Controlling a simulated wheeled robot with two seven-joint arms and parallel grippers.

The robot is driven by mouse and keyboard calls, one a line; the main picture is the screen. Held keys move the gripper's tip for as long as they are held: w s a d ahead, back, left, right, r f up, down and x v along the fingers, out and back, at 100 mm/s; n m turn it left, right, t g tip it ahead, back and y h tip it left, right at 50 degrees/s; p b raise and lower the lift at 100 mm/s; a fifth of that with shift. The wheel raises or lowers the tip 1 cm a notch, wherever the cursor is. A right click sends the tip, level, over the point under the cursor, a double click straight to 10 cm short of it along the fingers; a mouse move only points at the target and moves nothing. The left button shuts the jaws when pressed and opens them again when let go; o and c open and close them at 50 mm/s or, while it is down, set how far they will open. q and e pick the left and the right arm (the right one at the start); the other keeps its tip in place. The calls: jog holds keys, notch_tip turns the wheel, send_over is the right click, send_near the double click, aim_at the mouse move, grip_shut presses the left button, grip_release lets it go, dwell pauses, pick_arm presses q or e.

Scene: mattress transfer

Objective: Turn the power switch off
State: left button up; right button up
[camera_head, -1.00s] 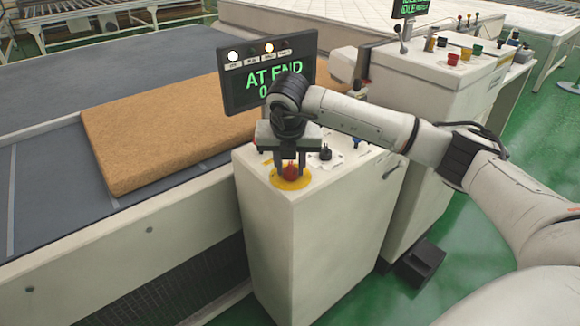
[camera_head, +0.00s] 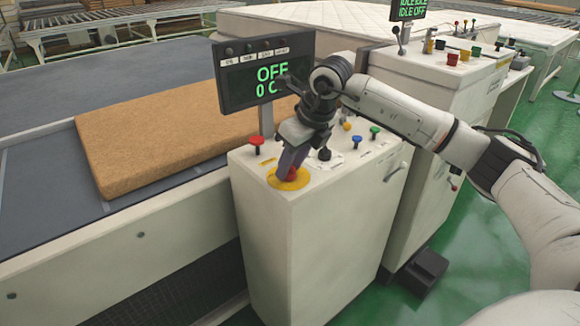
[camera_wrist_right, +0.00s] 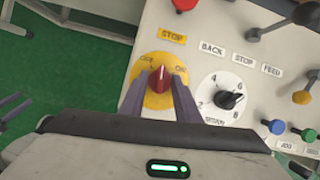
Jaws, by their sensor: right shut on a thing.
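The power switch is a red knob (camera_head: 291,174) on a round yellow plate (camera_head: 280,184) at the front corner of the white control cabinet (camera_head: 305,235). My right gripper (camera_head: 289,170) is tilted and shut on the red knob. In the right wrist view the red knob (camera_wrist_right: 160,80) sits between the two fingers, on its yellow plate (camera_wrist_right: 145,92) with partly covered lettering. The display (camera_head: 265,72) above the cabinet reads "OFF", and its indicator lamps are dark.
A brown mattress (camera_head: 150,135) lies on the grey conveyor left of the cabinet. A black dial (camera_wrist_right: 230,100), a red push button (camera_head: 257,142) and green and blue knobs share the panel. A second cabinet (camera_head: 440,75) with levers stands at the right.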

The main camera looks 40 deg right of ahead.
jog(key=n, duration=0.2)
jog(key=n+y+p, duration=0.1)
jog(key=n, duration=0.1)
jog(key=shift+d+r+g+y, duration=0.1)
jog(key=shift+d+g+y, duration=0.05)
jog(key=shift+g+y, duration=0.15)
jog(key=shift+w+n+g+y+p, duration=0.15)
jog(key=shift+n+g+y+p, duration=0.25)
jog(key=shift+n, duration=1.2)
jog(key=o, duration=1)
jog(key=shift+d, duration=0.1)
jog(key=v, duration=1)
jog(key=shift+r+b, duration=0.1)
jog(key=shift+b, duration=0.2)
